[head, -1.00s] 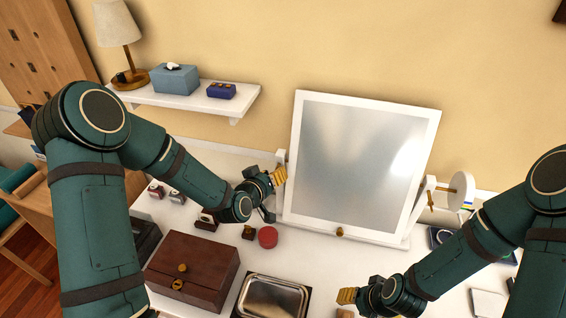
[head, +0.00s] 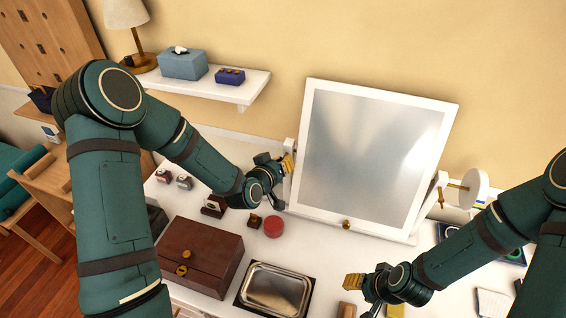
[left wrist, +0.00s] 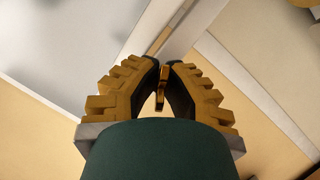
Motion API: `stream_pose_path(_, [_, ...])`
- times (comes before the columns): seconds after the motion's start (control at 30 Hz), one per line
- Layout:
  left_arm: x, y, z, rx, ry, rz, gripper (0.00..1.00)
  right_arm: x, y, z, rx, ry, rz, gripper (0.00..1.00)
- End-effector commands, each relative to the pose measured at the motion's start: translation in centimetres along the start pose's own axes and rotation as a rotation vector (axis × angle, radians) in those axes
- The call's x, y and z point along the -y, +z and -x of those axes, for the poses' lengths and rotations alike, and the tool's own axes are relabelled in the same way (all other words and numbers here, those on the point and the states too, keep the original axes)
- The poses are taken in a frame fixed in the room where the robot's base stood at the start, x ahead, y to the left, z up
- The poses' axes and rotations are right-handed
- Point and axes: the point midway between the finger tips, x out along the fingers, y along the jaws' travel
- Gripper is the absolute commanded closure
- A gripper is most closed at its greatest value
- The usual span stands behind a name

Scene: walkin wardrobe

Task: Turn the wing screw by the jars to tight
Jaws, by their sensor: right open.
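A gold wing screw (left wrist: 160,88) stands at the mirror's left post, between my left gripper's fingertips in the left wrist view. My left gripper (left wrist: 164,66) has its ridged gold fingers angled inward, tips close together, and appears shut on the screw. In the head view, my left gripper (head: 288,164) is at the left post and hides that screw. Two small jars (head: 163,176) (head: 184,182) stand on the table to its left. My right gripper (head: 353,282) is open and empty above the front of the table, away from the mirror.
The tilting mirror (head: 370,160) stands at the back, with another gold wing screw (head: 441,199) on its right. A brown box (head: 200,255), red round tin (head: 274,226) and metal tray (head: 275,290) lie before it. A wall shelf (head: 205,84) is at upper left.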

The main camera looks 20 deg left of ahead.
Motion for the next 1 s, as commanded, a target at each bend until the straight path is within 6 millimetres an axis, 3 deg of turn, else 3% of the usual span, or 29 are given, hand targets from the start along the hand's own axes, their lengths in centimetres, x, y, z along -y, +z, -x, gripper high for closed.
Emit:
stream_pose_path(0.37, [-0.1, 0.1, -0.1, -0.003, -0.051, -0.135, 1.0, -0.7, 0.2, -2.0, 0.0, 0.003, 0.0, 0.53])
stream_pose_path(0.7, [-0.1, 0.1, -0.2, -0.004, -0.167, -0.416, 1.0, -1.6, 0.6, -4.8, 0.0, 0.009, 0.0, 0.53])
stream_pose_path(1.0, [-0.2, 0.1, -0.1, -0.003, -0.277, -0.679, 1.0, -1.9, 1.1, -5.7, 0.011, 0.008, 0.003, 0.53])
